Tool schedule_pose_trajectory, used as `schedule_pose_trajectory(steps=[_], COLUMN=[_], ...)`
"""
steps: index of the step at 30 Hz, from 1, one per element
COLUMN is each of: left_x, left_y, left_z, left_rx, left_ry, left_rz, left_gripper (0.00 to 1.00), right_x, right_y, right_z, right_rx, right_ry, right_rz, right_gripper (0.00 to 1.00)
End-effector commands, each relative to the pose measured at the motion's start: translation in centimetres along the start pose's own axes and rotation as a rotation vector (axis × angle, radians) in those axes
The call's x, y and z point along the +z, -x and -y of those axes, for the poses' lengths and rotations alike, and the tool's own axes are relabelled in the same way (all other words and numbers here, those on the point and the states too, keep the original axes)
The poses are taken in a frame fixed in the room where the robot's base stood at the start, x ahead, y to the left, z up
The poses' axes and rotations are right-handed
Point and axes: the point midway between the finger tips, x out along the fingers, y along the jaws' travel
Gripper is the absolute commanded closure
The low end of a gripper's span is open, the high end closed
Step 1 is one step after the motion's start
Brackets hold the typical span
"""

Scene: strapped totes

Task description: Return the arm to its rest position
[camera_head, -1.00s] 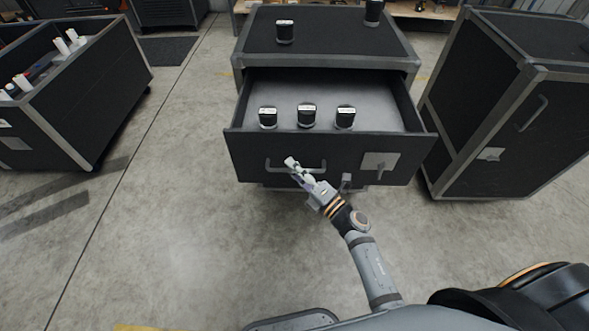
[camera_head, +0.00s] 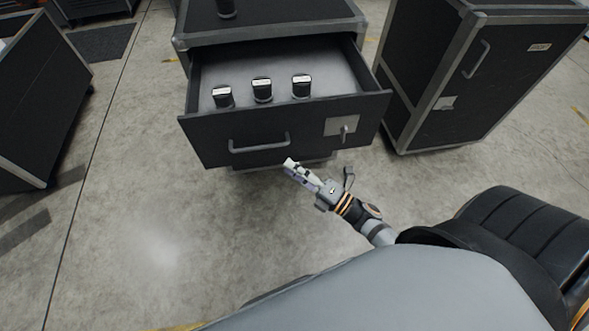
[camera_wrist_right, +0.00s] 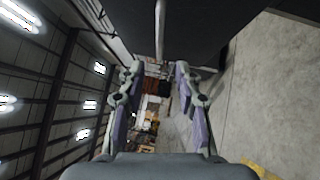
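My right gripper (camera_head: 291,165) is in front of the open drawer (camera_head: 218,152), below and to the right of its handle (camera_head: 258,145). It looks clear of the handle. In the right wrist view the two fingers of my right gripper (camera_wrist_right: 158,72) stand apart with nothing between them. My right arm reaches up from the lower right in the head view. My left gripper is not in view.
The drawer of the black case (camera_head: 270,35) is pulled out and holds three dark jars (camera_head: 262,90). A tall black case (camera_head: 440,75) stands at right, a black crate (camera_head: 45,95) at left. Floor between is clear.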

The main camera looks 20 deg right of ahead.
Motion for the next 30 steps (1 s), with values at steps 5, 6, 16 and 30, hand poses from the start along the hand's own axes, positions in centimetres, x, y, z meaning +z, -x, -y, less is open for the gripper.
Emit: schedule_pose_trajectory(steps=[5, 6, 16, 30], left_x=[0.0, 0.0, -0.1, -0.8], left_y=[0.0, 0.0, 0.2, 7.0], left_z=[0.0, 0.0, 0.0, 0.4], left_rx=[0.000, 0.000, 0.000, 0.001], left_ry=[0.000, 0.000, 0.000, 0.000], left_rz=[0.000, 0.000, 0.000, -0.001], left_gripper=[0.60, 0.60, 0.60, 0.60], right_x=[0.0, 0.0, 0.2, 1.6], right_y=[0.0, 0.0, 0.1, 19.6], right_z=[0.0, 0.0, 0.4, 26.6], right_rx=[0.001, 0.001, -0.011, -0.684], right_ry=[0.000, 0.000, -0.017, -1.078], right_rz=[0.000, 0.000, 0.011, 0.913], right_gripper=[0.66, 0.66, 0.66, 0.66])
